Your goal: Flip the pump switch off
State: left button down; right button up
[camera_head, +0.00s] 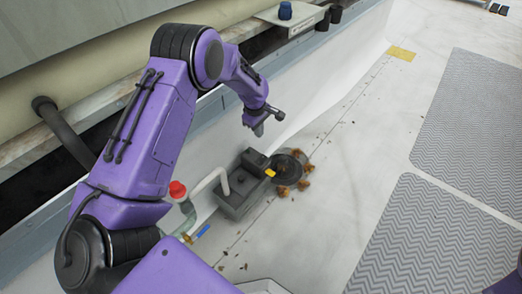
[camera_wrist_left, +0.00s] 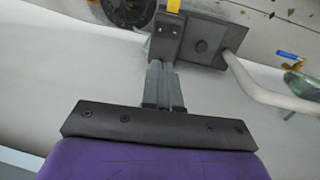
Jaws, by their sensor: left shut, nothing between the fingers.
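A dark grey pump box (camera_head: 238,192) sits on the white floor beside a round black drain. A raised darker block (camera_head: 255,161) stands at its far end, with a yellow tag (camera_head: 270,173) beside it. In the left wrist view the box (camera_wrist_left: 208,42), the block (camera_wrist_left: 166,40) and the yellow tag (camera_wrist_left: 174,5) lie beyond my fingers. I cannot make out the switch's position. My left gripper (camera_head: 259,130) is shut and empty, above and just behind the block in the head view. In the wrist view its fingertips (camera_wrist_left: 160,68) overlap the block's near edge; contact is unclear. My right gripper is not in view.
The round drain (camera_head: 287,168) has brown leaves around it. A white pipe (camera_head: 207,182) rises from the box. A red-capped bottle (camera_head: 178,190) and a blue-handled valve (camera_head: 201,232) are near my left arm. Grey textured mats (camera_head: 430,240) lie right. A wall ledge (camera_head: 300,50) runs behind.

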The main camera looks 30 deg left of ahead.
aim_at(262, 156)
pick_arm(q)
jog(key=f+b, duration=0.2)
jog(key=f, duration=0.2)
jog(key=w+f+b, duration=0.1)
jog(key=f+b, duration=0.1)
jog(key=f, duration=0.3)
jog(key=f+b, duration=0.2)
jog(key=f, duration=0.2)
jog(key=shift+w+f+b, duration=0.25)
jog(key=shift+f+b, duration=0.1)
jog(key=shift+w+f, duration=0.1)
jog(key=shift+f, duration=0.05)
